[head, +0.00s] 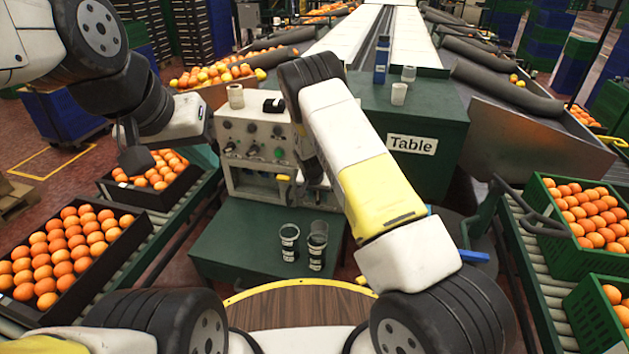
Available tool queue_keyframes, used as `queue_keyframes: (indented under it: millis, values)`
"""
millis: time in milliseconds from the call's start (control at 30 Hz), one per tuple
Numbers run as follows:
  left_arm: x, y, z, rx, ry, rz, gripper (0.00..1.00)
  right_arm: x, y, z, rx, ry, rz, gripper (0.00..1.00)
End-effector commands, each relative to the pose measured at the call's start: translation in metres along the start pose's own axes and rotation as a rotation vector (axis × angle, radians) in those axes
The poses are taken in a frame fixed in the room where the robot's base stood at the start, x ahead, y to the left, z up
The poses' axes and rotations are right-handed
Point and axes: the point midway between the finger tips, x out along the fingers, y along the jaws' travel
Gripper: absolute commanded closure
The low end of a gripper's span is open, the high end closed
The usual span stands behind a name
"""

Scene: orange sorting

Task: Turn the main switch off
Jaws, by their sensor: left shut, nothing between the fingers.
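A grey control panel (242,150) with several knobs and buttons stands at the centre, behind the low green table. A yellow handle-like part (283,178) shows low on its front. I cannot tell which control is the main switch. My left gripper (136,158) is dark, shut and empty, left of the panel and apart from it, above the black crate of oranges. My right arm reaches up across the panel's right side and hides part of it.
A taller green table (450,135) carries a blue bottle (381,60) and cups. Crates of oranges stand on conveyors at both sides, including a black crate (133,240) and a green crate (545,235).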

Motion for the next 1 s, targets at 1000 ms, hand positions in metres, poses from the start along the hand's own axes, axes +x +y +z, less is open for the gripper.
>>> queue_keyframes:
  millis: [1000]
  values:
    - [0.0, 0.0, 0.0, 0.0, 0.0, 0.0, 1.0, -0.078, 0.0, 0.0, 0.0, 0.0, 0.0, 0.62]
